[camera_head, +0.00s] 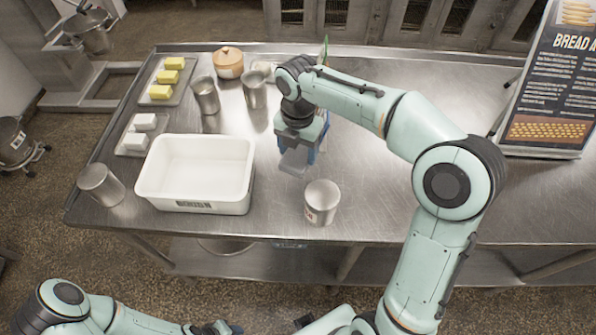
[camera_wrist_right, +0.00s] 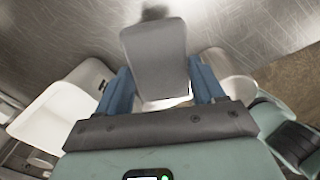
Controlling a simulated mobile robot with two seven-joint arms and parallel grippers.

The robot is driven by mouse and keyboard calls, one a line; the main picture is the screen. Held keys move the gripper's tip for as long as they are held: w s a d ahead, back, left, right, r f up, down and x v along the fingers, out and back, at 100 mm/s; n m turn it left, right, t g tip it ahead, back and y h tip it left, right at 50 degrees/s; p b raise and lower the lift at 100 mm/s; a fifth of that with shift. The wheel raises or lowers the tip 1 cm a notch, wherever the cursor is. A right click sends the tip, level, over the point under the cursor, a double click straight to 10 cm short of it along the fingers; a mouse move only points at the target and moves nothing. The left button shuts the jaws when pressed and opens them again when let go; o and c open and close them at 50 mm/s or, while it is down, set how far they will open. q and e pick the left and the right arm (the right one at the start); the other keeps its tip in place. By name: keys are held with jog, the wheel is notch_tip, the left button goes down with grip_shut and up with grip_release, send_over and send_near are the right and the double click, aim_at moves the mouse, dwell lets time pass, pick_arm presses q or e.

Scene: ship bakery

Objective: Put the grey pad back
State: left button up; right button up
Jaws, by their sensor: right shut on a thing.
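The grey pad (camera_head: 294,161) is a flat, rounded rectangle held over the steel table, between the white tub and a metal cup. My right gripper (camera_head: 303,146) is shut on it, with blue fingers at its sides. In the right wrist view the pad (camera_wrist_right: 156,55) sticks out beyond the fingers of my right gripper (camera_wrist_right: 163,86). I cannot tell whether the pad touches the table.
The white tub (camera_head: 197,202) stands left of the pad and a metal cup (camera_head: 321,202) to its right, near the front edge. A bread sign (camera_head: 548,85) stands right.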

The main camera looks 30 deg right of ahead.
aim_at(297, 154)
notch_tip(297, 154, down, 3)
jog(key=shift+w+r, duration=0.15)
jog(key=shift+r, duration=0.05)
notch_tip(297, 154, down, 6)
jog(key=shift+b, duration=0.5)
jog(key=o, duration=0.9)
pick_arm(q)
jog(key=shift+s+f, duration=0.45)
jog(key=shift+f, duration=0.3)
pick_arm(e)
jog(key=shift+o, duration=0.2)
notch_tip(297, 154, up, 11)
jog(key=shift+w+r+p, duration=0.1)
jog(key=shift+p, duration=0.8)
jog(key=shift+r, duration=0.45)
pick_arm(q)
jog(key=shift+w+r, duration=1)
jog(key=shift+r, duration=0.25)
